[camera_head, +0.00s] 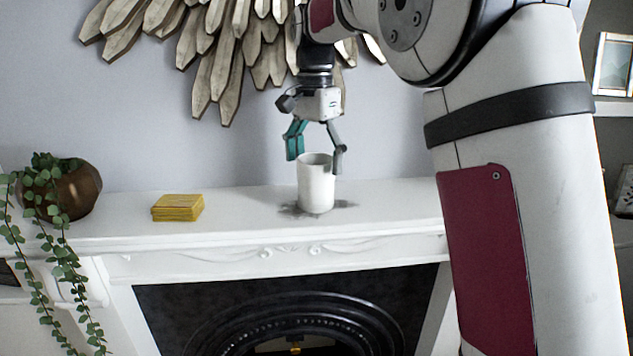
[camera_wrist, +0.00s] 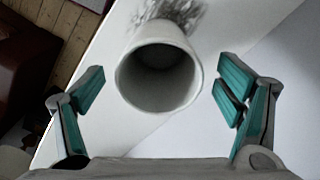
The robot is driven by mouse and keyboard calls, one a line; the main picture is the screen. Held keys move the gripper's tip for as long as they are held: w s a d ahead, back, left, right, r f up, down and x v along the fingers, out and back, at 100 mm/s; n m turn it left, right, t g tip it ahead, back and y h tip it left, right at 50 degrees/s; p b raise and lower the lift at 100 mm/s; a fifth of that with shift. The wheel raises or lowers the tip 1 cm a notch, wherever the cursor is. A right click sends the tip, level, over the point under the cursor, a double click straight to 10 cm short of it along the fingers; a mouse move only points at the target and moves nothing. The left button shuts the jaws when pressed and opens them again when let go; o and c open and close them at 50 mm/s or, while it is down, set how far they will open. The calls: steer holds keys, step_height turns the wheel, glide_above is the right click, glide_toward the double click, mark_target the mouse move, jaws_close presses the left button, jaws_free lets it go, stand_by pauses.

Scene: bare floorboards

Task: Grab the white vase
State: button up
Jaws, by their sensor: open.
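The white vase (camera_head: 316,186) stands upright on the white mantel shelf (camera_head: 250,222), a plain cylinder with an open top. My gripper (camera_head: 316,160) is directly above it, pointing down, with its fingers spread on either side of the rim. In the wrist view the vase (camera_wrist: 158,78) shows from above, its round mouth between the two open teal-padded fingers (camera_wrist: 160,100). There is a visible gap between the vase and each finger there. The gripper is open and holds nothing.
A yellow stack (camera_head: 178,207) lies on the shelf left of the vase. A brown pot with a trailing plant (camera_head: 72,192) stands at the far left. A wooden wall decoration (camera_head: 225,60) hangs behind my gripper. The shelf between the yellow stack and vase is clear.

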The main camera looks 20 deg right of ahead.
mark_target(316, 176)
step_height(316, 176, down, 4)
steer(key=shift+f+p, duration=0.1)
steer(key=shift+p, duration=0.45)
steer(key=shift+c, duration=0.6)
steer(key=c, duration=1.4)
